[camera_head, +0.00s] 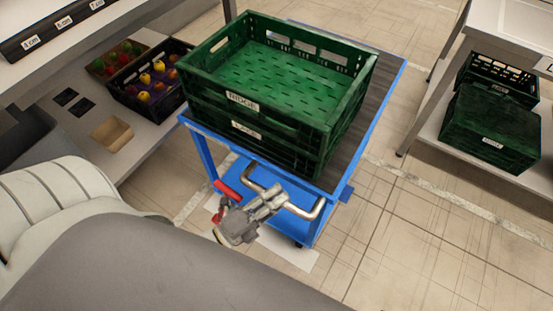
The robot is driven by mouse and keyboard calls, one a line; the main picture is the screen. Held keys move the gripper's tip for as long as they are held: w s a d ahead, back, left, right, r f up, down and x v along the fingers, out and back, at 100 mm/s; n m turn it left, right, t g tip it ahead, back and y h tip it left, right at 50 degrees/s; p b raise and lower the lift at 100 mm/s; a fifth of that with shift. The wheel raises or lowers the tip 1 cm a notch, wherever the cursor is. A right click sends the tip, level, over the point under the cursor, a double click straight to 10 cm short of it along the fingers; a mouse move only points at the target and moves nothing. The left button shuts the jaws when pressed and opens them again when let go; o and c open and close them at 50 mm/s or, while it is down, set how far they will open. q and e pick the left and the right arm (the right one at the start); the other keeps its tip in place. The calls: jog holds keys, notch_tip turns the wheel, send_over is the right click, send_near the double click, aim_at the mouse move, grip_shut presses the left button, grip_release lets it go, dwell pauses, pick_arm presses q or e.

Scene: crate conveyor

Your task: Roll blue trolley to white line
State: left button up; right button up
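The blue trolley (200,147) stands in the middle of the view, with a dark ribbed top and a bent metal handle (304,213) on its near side. My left gripper (271,198) is at the middle of this handle, its fingers close together and appearing shut on the bar. The fingers hide part of the bar. A worn white line (410,177) runs along the floor right of the trolley, and another white strip (190,207) shows at its left. My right gripper is not in view.
Two stacked green crates (335,112) sit on the trolley. A shelf unit (150,135) with produce crates (182,103) stands close at left. A table (410,120) with green crates (490,128) on its lower shelf stands at right. Tiled floor is clear at lower right.

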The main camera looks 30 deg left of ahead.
pick_arm(q)
jog(key=o, duration=0.4)
jog(key=v, duration=1.2)
dwell(0.5)
